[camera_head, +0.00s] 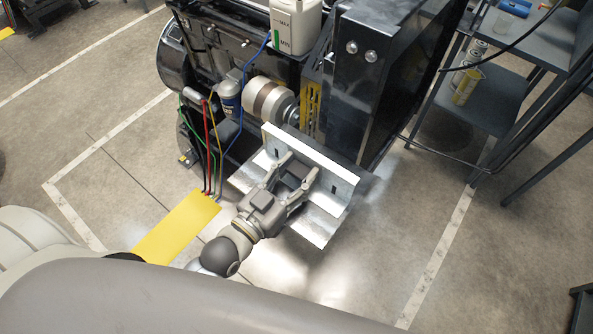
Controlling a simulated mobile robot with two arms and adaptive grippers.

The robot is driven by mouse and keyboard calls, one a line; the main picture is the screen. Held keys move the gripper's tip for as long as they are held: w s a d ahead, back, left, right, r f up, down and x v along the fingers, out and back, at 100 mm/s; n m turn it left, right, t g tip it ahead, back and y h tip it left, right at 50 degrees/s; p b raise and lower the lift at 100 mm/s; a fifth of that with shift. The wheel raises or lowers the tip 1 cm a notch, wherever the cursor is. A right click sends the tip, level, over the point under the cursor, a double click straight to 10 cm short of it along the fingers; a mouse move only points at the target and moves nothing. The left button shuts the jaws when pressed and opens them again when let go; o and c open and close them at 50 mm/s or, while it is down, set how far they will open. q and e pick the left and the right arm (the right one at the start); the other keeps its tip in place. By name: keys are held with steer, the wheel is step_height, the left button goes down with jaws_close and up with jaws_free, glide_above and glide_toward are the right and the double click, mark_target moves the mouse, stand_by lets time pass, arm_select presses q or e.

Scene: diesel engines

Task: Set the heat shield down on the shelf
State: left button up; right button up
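The heat shield (327,222) is a bright silver bent metal piece with a raised plate and flat flanges, in the middle of the head view. My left gripper (298,170) reaches it from the lower left. Its fingers lie on either side of a dark block at the shield's middle, and it appears shut on the shield there. The fingers partly hide the shield. The shield appears held above the floor, just in front of the engine. A grey metal shelf (487,108) is at the upper right, apart from the shield. My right gripper is out of view.
The diesel engine (232,65) with a dark box-shaped unit (372,85) stands close behind the shield. A white jug (295,25) sits on top. Yellow-labelled cans (465,85) stand on the shelf's left part. Black cables hang near the shelf.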

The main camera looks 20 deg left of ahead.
arm_select(q)
steer(key=o, duration=0.3)
steer(key=shift+r, duration=0.15)
steer(key=shift+s+a, duration=0.15)
steer(key=shift+s, duration=0.2)
steer(key=b+v, duration=0.2)
steer(key=v, duration=0.9)
steer(key=shift+s+r, duration=0.1)
steer(key=shift+s, duration=0.05)
